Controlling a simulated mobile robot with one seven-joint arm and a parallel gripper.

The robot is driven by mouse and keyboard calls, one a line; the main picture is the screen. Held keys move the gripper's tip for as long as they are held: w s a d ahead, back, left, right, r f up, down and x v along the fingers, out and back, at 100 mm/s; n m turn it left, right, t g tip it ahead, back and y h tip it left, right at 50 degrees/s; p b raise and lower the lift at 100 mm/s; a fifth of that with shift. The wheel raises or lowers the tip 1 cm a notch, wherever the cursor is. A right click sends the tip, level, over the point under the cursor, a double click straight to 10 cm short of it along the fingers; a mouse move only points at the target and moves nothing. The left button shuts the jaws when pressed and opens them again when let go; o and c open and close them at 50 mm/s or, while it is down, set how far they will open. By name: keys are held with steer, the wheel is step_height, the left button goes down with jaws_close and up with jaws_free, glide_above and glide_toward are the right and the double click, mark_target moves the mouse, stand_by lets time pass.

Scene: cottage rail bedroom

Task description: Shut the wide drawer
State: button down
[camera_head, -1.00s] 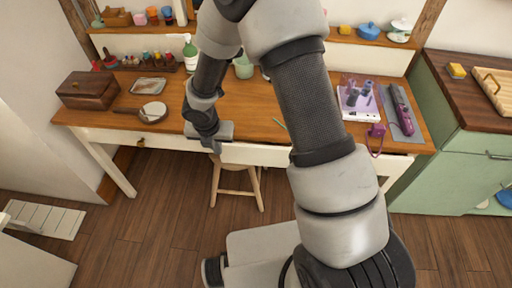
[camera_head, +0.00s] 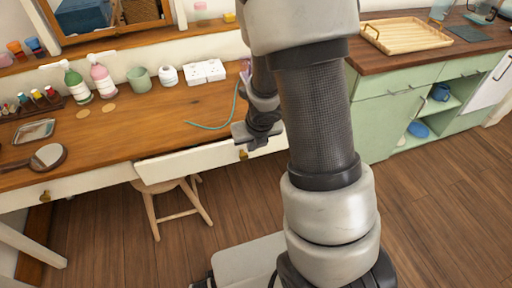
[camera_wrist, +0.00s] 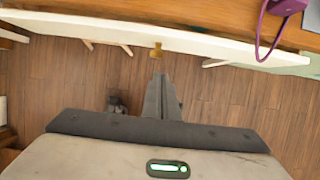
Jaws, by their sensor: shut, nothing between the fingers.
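The wide drawer (camera_head: 205,159) has a long white front with a brass knob, below the wooden desktop. Its left end stands out a little from the desk's front; the right part is hidden behind my arm. The wrist view shows the drawer front (camera_wrist: 230,48) across the top, with its brass knob (camera_wrist: 156,50) near the middle. My gripper (camera_wrist: 160,75) is shut and empty, its fingertips just short of the knob, apparently apart from it. In the head view my gripper (camera_head: 256,145) is at the drawer front beside the knob.
A wooden stool (camera_head: 172,187) stands under the desk. Bottles, a cup (camera_head: 139,79) and a hand mirror (camera_head: 45,158) are on the desktop (camera_head: 110,130). A purple item (camera_wrist: 282,8) has a cord hanging over the drawer front. A green cabinet (camera_head: 375,118) stands right. The floor in front is clear.

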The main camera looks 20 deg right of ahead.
steer(key=shift+w+f+b, duration=0.55)
steer(key=shift+w+f, duration=3.05)
steer(key=shift+f, duration=0.2)
